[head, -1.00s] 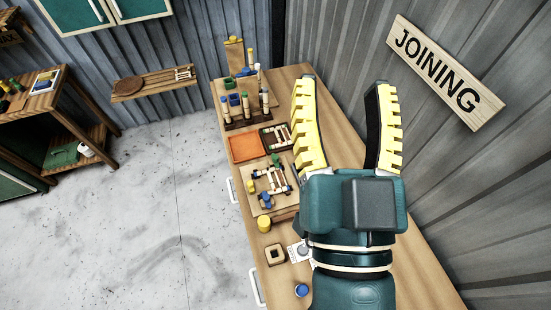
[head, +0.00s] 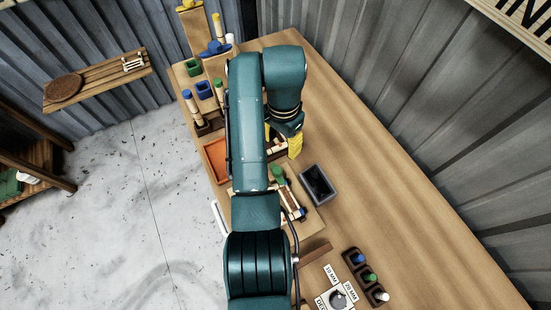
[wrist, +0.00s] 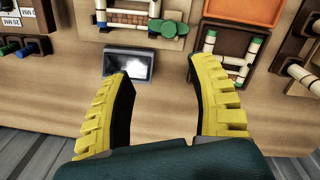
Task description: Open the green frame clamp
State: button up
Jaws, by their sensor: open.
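The green frame clamp seems to be the green rounded piece at the edge of the frame board in the wrist view (wrist: 174,28). A green knob that looks like the same part shows beside my arm in the head view (head: 277,173). I cannot tell whether its jaw is open or closed. My gripper (wrist: 158,70) is open and empty, its yellow fingers apart above the bench, with the clamp beyond the fingertips. In the head view one yellow finger (head: 295,146) shows below my wrist. My arm hides much of the frame board there.
A dark tray (head: 318,185) lies on the wooden bench near the frame board. An orange tray (wrist: 228,42) has a small green-ended frame beside it. Holders with coloured pegs (head: 365,276) stand at the near end. The bench's right side is clear.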

aim_at(278, 169)
jog(key=shift+t, duration=0.3)
jog(key=f+b, duration=0.1)
jog(key=f, duration=0.4)
jog(key=f+b, duration=0.1)
jog(key=f, duration=0.5)
jog(key=f+b, duration=0.2)
jog(key=f, duration=0.4)
jog(key=shift+w+a+f, duration=0.2)
jog(key=shift+w+a, duration=0.15)
jog(key=shift+a, duration=0.05)
jog(key=shift+c, duration=0.2)
grip_shut()
